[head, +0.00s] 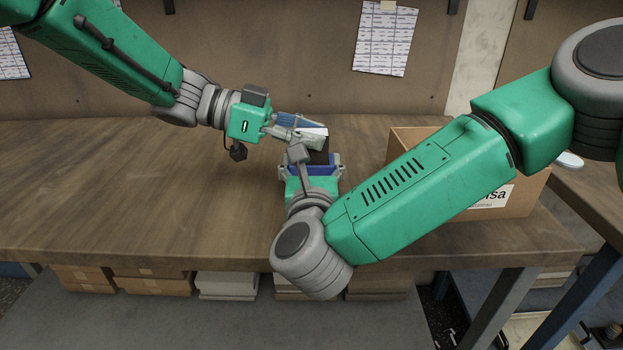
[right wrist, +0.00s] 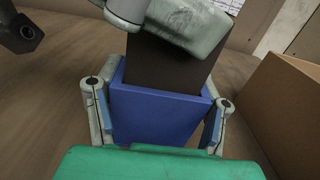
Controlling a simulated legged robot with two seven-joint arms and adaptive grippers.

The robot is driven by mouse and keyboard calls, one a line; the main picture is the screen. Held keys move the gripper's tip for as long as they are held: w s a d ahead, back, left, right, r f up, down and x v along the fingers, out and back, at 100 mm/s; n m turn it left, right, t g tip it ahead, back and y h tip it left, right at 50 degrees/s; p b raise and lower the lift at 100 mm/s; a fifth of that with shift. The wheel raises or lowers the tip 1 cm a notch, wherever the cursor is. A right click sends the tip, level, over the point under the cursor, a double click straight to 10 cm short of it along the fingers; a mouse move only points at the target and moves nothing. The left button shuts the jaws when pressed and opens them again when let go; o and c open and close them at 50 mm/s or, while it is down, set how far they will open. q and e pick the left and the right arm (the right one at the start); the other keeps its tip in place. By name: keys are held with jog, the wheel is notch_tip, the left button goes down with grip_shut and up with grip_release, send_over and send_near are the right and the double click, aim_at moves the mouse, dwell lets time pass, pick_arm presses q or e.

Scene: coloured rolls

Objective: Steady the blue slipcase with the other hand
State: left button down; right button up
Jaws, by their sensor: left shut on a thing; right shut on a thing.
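The blue slipcase (right wrist: 155,118) stands upright with its open side up in the right wrist view. In the head view only a blue strip of it (head: 325,170) shows behind my right arm. My right gripper (right wrist: 158,98) is shut on the slipcase, one finger along each side. A dark, flat block (right wrist: 162,68) sticks up out of the slipcase, its lower part hidden inside. My left gripper (head: 308,132) is above the slipcase, shut on the upper part of the dark block, which also shows in the head view (head: 321,156).
An open cardboard box (head: 520,200) stands on the wooden table (head: 120,190), to the right of the slipcase and partly behind my right arm. The table's left side is clear. A brown board with pinned sheets (head: 386,38) rises behind the table.

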pick_arm(q)
jog(key=shift+r, duration=4.15)
pick_arm(e)
jog(key=shift+f, duration=0.4)
pick_arm(q)
jog(key=s+r, duration=0.4)
jog(key=s, duration=0.3)
jog(key=shift+a, duration=0.3)
pick_arm(e)
jog(key=o, duration=1.4)
pick_arm(q)
jog(key=shift+w, duration=0.15)
pick_arm(e)
jog(key=shift+o, duration=0.2)
jog(key=shift+w+r, duration=0.1)
jog(key=shift+r, duration=0.15)
